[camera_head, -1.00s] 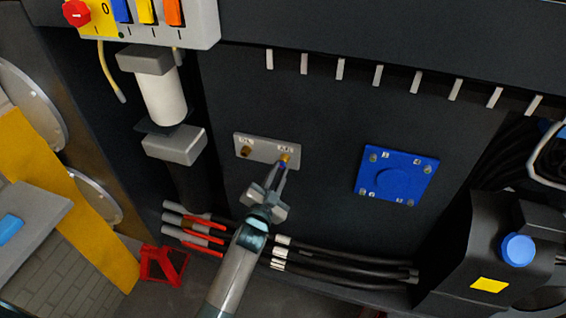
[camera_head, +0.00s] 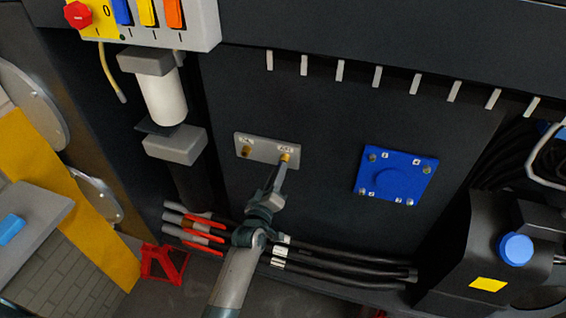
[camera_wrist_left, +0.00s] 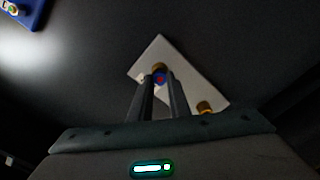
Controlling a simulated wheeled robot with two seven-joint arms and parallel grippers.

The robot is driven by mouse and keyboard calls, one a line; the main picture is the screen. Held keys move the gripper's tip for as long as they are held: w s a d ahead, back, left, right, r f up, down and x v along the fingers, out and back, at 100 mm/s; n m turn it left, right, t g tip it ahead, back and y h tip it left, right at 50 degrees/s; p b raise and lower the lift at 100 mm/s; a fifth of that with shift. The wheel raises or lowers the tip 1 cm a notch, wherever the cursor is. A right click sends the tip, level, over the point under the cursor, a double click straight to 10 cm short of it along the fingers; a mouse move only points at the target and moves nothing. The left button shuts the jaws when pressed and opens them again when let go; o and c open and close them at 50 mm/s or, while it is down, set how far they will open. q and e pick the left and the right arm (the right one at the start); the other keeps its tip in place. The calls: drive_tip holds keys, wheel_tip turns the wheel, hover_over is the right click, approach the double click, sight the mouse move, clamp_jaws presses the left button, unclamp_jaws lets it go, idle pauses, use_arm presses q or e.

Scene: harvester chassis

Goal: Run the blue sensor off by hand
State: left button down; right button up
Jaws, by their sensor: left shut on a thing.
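My right gripper is not in view.
A second brass fitting (camera_head: 246,152) is at the plate's left end. A blue square cover (camera_head: 394,175) is to the right on the panel. Black hoses (camera_head: 345,259) run below. A white cylinder (camera_head: 165,97) stands at upper left, a black box (camera_head: 490,250) at lower right.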

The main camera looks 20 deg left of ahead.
use_arm(q)
drive_tip(key=n, duration=0.8)
drive_tip(key=shift+s+f, duration=0.15)
drive_tip(key=shift+f, duration=0.05)
drive_tip(key=c, duration=1.6)
unclamp_jaws()
drive_tip(key=shift+r, duration=0.15)
drive_tip(key=shift+c, duration=1.1)
drive_tip(key=shift+s+r, duration=0.1)
drive_tip(key=shift+s, duration=1)
